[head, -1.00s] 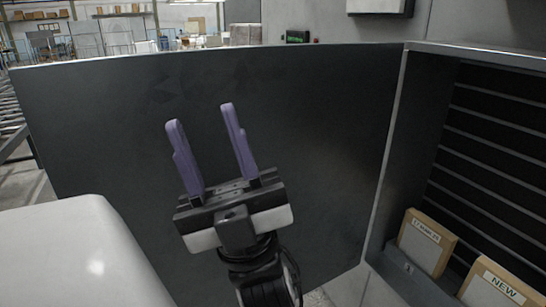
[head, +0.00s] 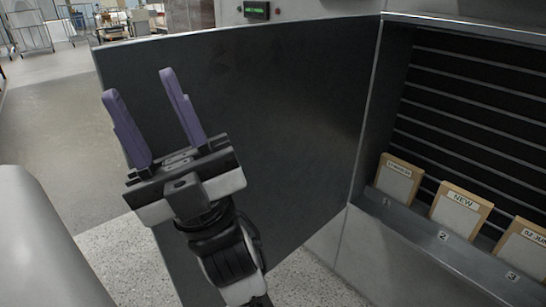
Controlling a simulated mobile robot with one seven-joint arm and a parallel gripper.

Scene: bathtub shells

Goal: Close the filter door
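The filter door (head: 290,110) is a large dark grey panel, standing wide open and hinged at the left edge of the filter cabinet (head: 370,120). My gripper (head: 139,95) is in front of the door's inner face, near its free left edge. Its two purple fingers point up and are spread apart with nothing between them. I cannot tell whether the gripper touches the door. My gripper and arm hide part of the door's lower left.
Inside the cabinet, several framed filters stand on a numbered ledge (head: 412,220), one labelled NEW (head: 460,212). Dark slats line its back. A small green display (head: 257,10) sits on the wall above the door. Open floor (head: 60,130) lies to the left.

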